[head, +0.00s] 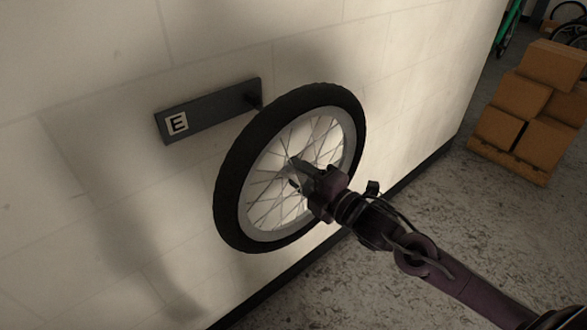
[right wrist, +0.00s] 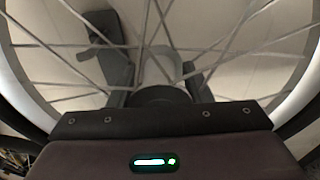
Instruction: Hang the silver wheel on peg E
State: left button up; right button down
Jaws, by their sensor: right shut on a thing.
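The silver wheel (head: 238,180), with a black tyre, silver rim and thin spokes, is held up in front of the wall in the head view. My right gripper (head: 297,172) is shut on it at the hub; the spokes and hub (right wrist: 158,95) fill the right wrist view. Peg E's dark wall plate (head: 215,110), marked with a white E label (head: 177,123), is on the wall up and left of the wheel. The dark peg (head: 254,99) at its right end shows just beside the tyre's upper left edge. Whether they touch cannot be told. My left gripper is out of view.
Stacked cardboard boxes (head: 526,108) stand on the floor at the upper right, with parts of bikes behind them. The pale wall (head: 80,220) is bare left of and below the plate. The grey floor (head: 480,220) on the right is clear.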

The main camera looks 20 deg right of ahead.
aim_at(287, 166)
jog(key=shift+d+b+x, duration=0.2)
jog(key=shift+b+x, duration=0.4)
jog(key=shift+x, duration=1.15)
jog(key=shift+w+a, duration=0.2)
jog(key=shift+w, duration=0.25)
pick_arm(q)
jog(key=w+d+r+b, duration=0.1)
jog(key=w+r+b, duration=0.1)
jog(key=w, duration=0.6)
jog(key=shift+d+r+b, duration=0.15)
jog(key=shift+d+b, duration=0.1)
jog(key=shift+b, duration=0.3)
pick_arm(e)
jog(key=w+a+f, duration=0.2)
jog(key=w, duration=0.4)
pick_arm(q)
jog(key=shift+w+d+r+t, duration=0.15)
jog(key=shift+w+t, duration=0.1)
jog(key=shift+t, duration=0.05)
pick_arm(e)
jog(key=shift+w+a, duration=0.1)
jog(key=shift+w, duration=0.05)
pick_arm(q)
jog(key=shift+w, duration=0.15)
